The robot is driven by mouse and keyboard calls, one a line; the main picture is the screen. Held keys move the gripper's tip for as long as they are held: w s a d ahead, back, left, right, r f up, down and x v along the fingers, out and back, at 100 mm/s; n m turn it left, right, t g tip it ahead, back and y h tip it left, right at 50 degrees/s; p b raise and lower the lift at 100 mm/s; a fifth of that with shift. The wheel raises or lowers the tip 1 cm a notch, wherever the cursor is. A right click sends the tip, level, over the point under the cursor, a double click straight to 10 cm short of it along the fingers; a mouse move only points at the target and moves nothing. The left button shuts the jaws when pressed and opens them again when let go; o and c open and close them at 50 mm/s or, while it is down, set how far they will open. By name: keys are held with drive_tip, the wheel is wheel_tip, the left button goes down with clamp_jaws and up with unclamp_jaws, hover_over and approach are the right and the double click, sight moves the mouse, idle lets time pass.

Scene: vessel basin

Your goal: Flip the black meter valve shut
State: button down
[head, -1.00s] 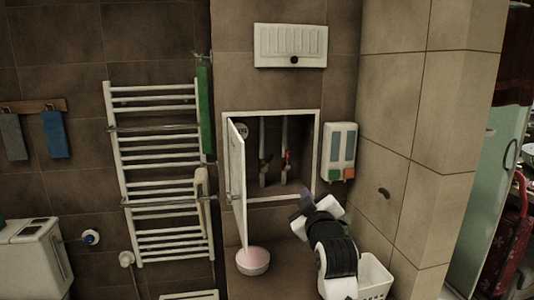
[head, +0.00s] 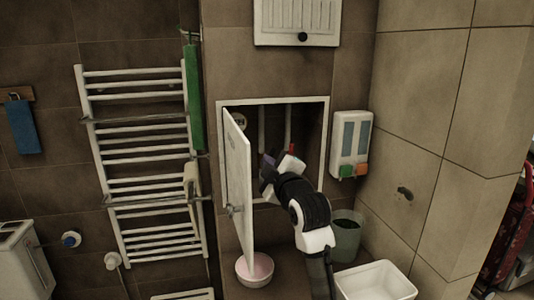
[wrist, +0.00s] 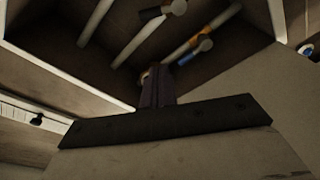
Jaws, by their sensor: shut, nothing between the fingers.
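The open wall cabinet (head: 325,140) holds two upright pipes, the left pipe (head: 262,130) and the right pipe (head: 288,125). A red part (head: 293,148) shows on the right pipe. My gripper (head: 267,163) is at the cabinet opening and hides the lower pipes and valves in the head view. In the wrist view my dark fingers (wrist: 155,85) are shut and empty, pointing at the pipes. A dark fitting with a grey end (wrist: 165,10) and a fitting with a blue-grey lever (wrist: 195,52) show beyond them. I cannot tell surely which is the black meter valve.
The white cabinet door (head: 238,185) stands open on the left, close to my arm. A soap dispenser (head: 350,143) is on the wall at right. A pink-filled bowl (head: 255,269), a bin (head: 346,235) and a white basket (head: 375,281) are below.

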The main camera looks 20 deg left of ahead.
drive_tip(key=shift+w+a+f+p, duration=0.2)
drive_tip(key=shift+w+a+p, duration=0.25)
drive_tip(key=shift+w, duration=1)
drive_tip(key=shift+w+a+f+p, duration=0.25)
drive_tip(key=shift+w+a, duration=0.4)
drive_tip(key=shift+w, duration=0.8)
drive_tip(key=shift+w+a+f+p, duration=0.2)
drive_tip(key=shift+w+a+p, duration=0.25)
drive_tip(key=shift+w, duration=1)
drive_tip(key=shift+a, duration=0.1)
drive_tip(key=shift+w+f, duration=0.1)
drive_tip(key=shift+w, duration=0.1)
drive_tip(key=shift+m+b, duration=0.3)
